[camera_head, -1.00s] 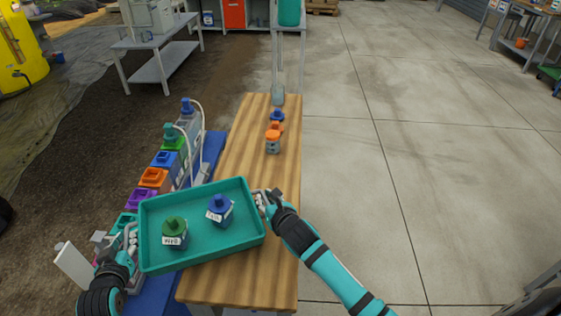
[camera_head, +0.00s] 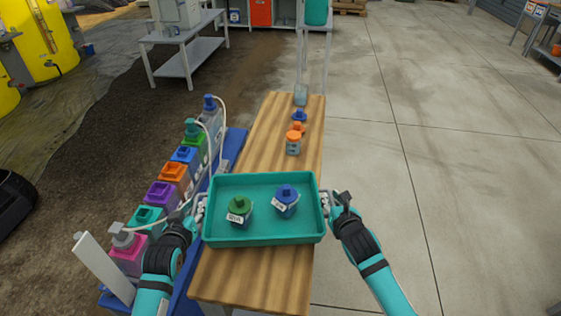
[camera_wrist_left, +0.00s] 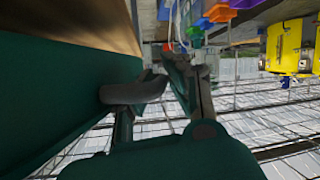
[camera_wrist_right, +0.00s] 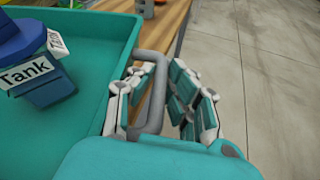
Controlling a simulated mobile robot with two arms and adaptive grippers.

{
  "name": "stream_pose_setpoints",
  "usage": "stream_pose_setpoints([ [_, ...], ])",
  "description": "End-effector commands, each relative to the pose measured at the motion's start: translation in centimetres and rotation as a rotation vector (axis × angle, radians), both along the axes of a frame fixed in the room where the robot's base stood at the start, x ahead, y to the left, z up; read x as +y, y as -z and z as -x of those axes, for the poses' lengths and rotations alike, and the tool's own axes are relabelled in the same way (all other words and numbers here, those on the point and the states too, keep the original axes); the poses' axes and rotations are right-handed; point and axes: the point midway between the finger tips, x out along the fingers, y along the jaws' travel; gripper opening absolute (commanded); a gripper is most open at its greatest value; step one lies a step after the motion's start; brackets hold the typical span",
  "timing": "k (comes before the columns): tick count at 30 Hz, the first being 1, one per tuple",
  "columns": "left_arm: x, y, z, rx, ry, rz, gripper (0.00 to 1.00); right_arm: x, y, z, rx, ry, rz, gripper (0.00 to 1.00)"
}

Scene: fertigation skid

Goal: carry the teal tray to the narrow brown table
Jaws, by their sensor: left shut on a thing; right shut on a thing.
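The teal tray (camera_head: 265,238) is held level between my two grippers, over the near part of the narrow brown table (camera_head: 250,280). I cannot tell whether it touches the table. It carries a green-lidded bottle (camera_head: 239,210) and a blue-lidded bottle (camera_head: 286,200), both upright with white labels. My left gripper (camera_head: 200,208) is shut on the tray's left handle. My right gripper (camera_head: 327,203) is shut on its right grey handle, which also shows in the right wrist view (camera_wrist_right: 155,95). In the left wrist view, the tray's side (camera_wrist_left: 40,110) fills the left.
At the table's far end stand an orange-lidded jar (camera_head: 293,143), a smaller orange-lidded one, a blue-lidded one and a grey item. A blue stand (camera_head: 232,150) with several coloured containers and hoses runs along the table's left. Open concrete floor (camera_head: 450,190) lies right.

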Motion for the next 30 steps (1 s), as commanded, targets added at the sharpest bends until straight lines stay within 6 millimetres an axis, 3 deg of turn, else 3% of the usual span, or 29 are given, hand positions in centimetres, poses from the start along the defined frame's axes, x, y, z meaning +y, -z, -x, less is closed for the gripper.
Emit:
stream_pose_setpoints([
  [25,0.0,5.0,0.0,-0.003,-0.001,0.000,0.00,0.0,5.1,0.0,-0.003,0.001,0.000,0.00],
  [26,0.0,4.7,0.0,-0.001,0.000,0.000,0.17,0.0,4.7,0.0,-0.001,0.001,0.000,0.17],
  [30,0.0,4.7,0.0,0.000,0.000,0.000,0.36,0.0,4.6,0.0,0.000,0.001,0.000,0.36],
])
